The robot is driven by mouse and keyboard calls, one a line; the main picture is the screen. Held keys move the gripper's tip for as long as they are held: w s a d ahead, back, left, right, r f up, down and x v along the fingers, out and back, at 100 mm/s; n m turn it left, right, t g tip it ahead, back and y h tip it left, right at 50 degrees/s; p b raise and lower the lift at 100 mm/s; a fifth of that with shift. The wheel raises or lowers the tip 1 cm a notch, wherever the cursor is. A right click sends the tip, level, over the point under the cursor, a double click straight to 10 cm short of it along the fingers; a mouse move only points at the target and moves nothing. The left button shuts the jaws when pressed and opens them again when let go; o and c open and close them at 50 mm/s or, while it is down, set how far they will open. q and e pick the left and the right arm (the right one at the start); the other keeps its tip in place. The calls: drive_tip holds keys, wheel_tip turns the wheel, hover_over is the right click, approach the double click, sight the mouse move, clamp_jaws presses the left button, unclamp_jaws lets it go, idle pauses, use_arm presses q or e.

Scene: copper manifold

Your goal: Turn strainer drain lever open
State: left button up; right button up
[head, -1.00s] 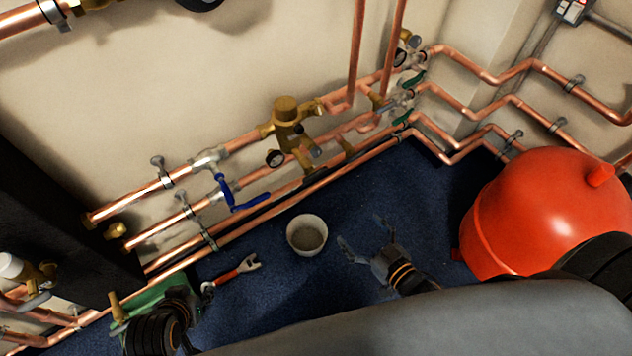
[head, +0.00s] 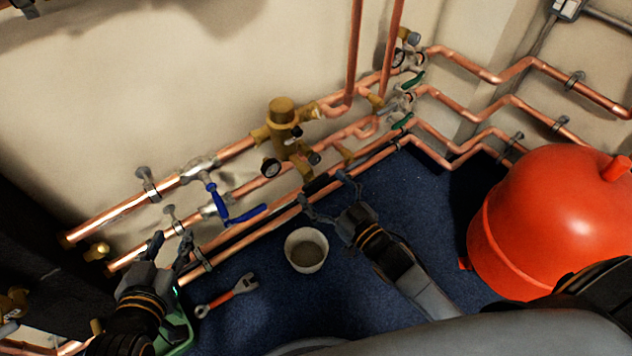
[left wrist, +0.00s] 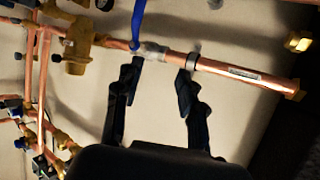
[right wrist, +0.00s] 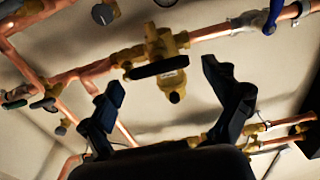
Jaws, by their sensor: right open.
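The brass valve body (head: 283,112), which I take for the strainer assembly, sits on the wall pipes with a round gauge (head: 271,168) and small fittings below. I cannot clearly make out its drain lever. My right gripper (head: 325,193) is open and empty, below these fittings near the lowest pipe. In the right wrist view, brass fittings (right wrist: 172,84) and a dark flat part (right wrist: 158,67) show beyond and between the open fingers (right wrist: 165,88). My left gripper (head: 171,245) is open near the lower-left pipes. In the left wrist view, a copper pipe (left wrist: 240,74) crosses beyond its fingers (left wrist: 158,80).
Blue lever handles (head: 240,216) hang on the pipes between my grippers. A white bucket (head: 306,250) and a red-handled wrench (head: 228,294) are on the blue floor. A red tank (head: 550,225) stands at the right. Green levers (head: 403,121) sit at the pipe corner.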

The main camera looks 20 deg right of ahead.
sight(316, 181)
drive_tip(key=shift+x, duration=1.35)
use_arm(q)
drive_tip(key=r, duration=0.1)
drive_tip(key=w+t, duration=0.1)
drive_tip(key=r, duration=0.1)
drive_tip(key=shift+w+d+r+t, duration=0.15)
drive_tip(key=shift+d+r+t, duration=0.15)
use_arm(e)
drive_tip(key=shift+c, duration=0.4)
